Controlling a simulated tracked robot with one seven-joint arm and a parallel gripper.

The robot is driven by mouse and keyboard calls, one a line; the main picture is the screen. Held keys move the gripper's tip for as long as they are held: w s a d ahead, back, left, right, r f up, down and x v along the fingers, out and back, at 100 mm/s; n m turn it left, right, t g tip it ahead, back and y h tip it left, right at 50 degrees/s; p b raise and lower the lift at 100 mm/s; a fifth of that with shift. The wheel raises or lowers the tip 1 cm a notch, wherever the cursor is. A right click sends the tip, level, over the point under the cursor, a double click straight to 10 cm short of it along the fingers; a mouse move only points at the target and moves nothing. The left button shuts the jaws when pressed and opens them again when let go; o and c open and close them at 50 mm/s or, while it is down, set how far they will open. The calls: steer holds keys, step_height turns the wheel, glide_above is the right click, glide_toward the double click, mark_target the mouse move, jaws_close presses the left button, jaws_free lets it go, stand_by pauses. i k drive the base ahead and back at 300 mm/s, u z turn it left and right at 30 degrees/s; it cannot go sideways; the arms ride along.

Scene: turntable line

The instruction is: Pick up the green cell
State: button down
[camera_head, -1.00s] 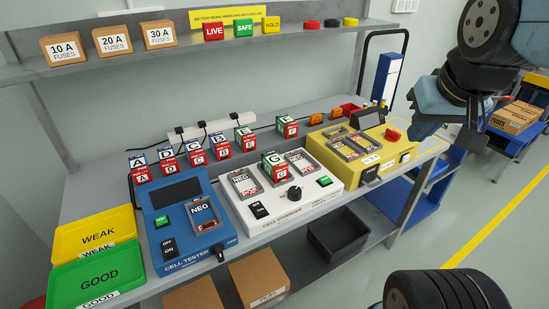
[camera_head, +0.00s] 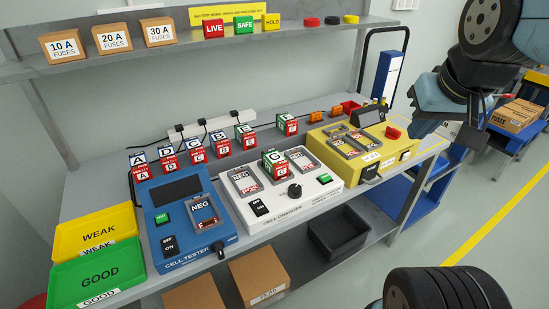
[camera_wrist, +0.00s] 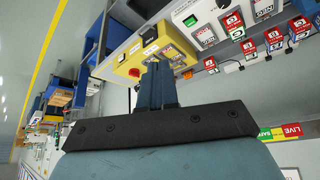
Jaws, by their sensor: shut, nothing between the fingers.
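In the head view my arm's end hangs at the right, beyond the yellow machine and well away from the G cell. Its fingertips cannot be made out there. In the wrist view several cells show at the upper right, but I cannot tell which is G.
A row of other cells (camera_head: 194,152) stands behind the machines, by a power strip. The blue cell tester (camera_head: 170,219) is left of the charger, the yellow machine (camera_head: 386,163) right. Yellow WEAK and green GOOD (camera_head: 62,284) trays lie at the left end. A shelf (camera_head: 110,64) overhangs the back.

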mark_target(276, 165)
steer(key=u, duration=1.2)
steer(key=i, duration=0.1)
steer(key=z, duration=2.55)
steer(key=k, duration=1.35)
steer(key=u, duration=1.55)
steer(key=i, duration=0.55)
steer(key=u, duration=0.2)
